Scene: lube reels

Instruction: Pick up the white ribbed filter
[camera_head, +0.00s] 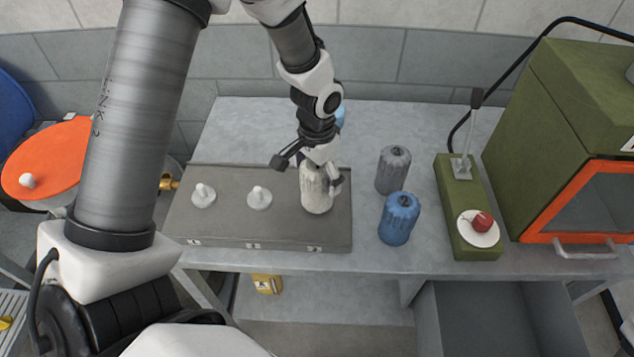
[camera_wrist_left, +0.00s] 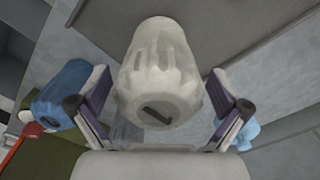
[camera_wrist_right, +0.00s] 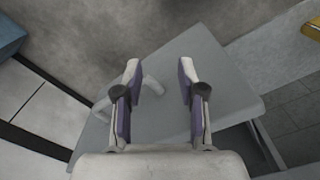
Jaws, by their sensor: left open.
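The white ribbed filter (camera_head: 317,196) stands upright at the right end of the grey fixture (camera_head: 240,228) on the workbench. My left gripper (camera_head: 322,172) is open above and around its upper part. In the left wrist view the white filter (camera_wrist_left: 158,70) lies between the two spread fingers, with visible gaps on both sides, so the fingers look apart from it. The gripper hides part of the filter's top in the head view. My right gripper (camera_wrist_right: 160,78) shows only in its own wrist view, open and empty.
A grey ribbed filter (camera_head: 393,170) and a blue one (camera_head: 399,219) stand close to the right. Two white posts (camera_head: 204,196) (camera_head: 260,198) sit on the fixture's left part. A green lever stand (camera_head: 460,205) and a green cabinet (camera_head: 560,130) are farther right.

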